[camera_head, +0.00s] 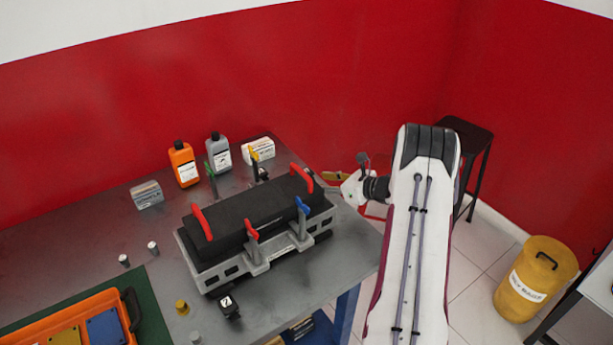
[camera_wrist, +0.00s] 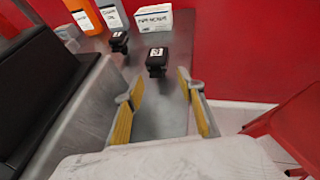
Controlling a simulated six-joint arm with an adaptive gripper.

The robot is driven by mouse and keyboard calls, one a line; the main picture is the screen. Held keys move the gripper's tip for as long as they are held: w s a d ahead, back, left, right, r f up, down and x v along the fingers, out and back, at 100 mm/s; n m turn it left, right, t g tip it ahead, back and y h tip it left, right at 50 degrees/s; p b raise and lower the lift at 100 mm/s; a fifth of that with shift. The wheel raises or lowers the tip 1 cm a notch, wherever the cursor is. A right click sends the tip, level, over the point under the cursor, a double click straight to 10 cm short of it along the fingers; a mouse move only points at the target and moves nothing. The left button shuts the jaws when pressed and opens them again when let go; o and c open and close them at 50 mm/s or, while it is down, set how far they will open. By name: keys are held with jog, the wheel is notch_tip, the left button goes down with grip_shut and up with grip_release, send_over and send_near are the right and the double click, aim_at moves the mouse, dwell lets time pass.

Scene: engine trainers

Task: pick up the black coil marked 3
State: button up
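In the wrist view, a black coil (camera_wrist: 156,61) with a white label stands on the grey metal table (camera_wrist: 166,120), ahead of my gripper and between the lines of its fingers. A second black coil (camera_wrist: 119,41) with a white label stands farther back and left. The labels are too small to read. My gripper (camera_wrist: 160,77) is open and empty, its yellow finger pads apart. In the head view my gripper (camera_head: 336,177) is at the table's right end, partly hidden by my arm. Another labelled black coil (camera_head: 229,307) stands near the table's front edge.
A grey engine block with a black cover (camera_head: 255,215) and red and blue handles fills the table's middle. An orange bottle (camera_head: 184,164), a grey bottle (camera_head: 219,153) and a white box (camera_head: 258,149) stand behind it. A black stool (camera_head: 468,135) stands by the red wall.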

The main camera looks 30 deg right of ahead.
jog(key=shift+x, duration=2.6)
jog(key=shift+r, duration=0.2)
jog(key=shift+w, duration=0.1)
grip_shut()
